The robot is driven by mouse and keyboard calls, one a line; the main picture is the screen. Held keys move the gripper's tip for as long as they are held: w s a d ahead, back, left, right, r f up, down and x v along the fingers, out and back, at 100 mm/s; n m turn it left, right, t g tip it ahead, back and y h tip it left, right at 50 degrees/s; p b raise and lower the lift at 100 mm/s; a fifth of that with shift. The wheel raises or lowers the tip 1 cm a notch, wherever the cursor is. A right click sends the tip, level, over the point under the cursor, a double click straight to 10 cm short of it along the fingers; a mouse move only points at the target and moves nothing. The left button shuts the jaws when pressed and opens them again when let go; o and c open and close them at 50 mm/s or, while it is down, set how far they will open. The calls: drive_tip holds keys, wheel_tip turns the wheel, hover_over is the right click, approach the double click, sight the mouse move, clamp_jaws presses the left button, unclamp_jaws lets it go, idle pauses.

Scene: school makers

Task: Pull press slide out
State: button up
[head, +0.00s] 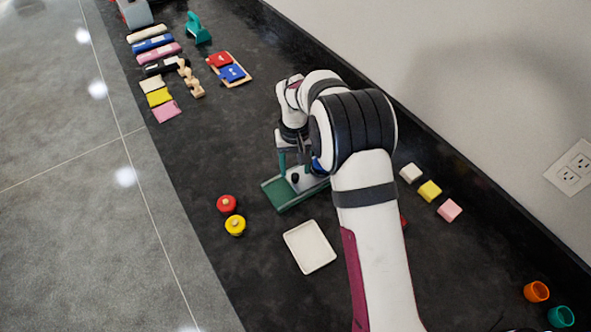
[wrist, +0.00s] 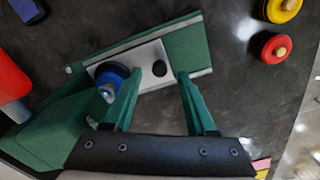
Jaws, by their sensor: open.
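The press has a green base (head: 279,195) on the dark counter, partly hidden by my arm in the head view; the base also shows in the wrist view (wrist: 188,48). A blue round piece with a metal centre (wrist: 111,76) sits at the slide's left end in the wrist view.
A red disc (head: 226,203) and a yellow disc (head: 235,225) lie left of the press. A white tray (head: 310,247) lies in front. White, yellow and pink blocks (head: 430,191) stand right of my arm.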

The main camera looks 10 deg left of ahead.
drive_tip(key=shift+f, duration=1.3)
drive_tip(key=shift+c, duration=0.4)
clamp_jaws()
drive_tip(key=shift+a, duration=0.1)
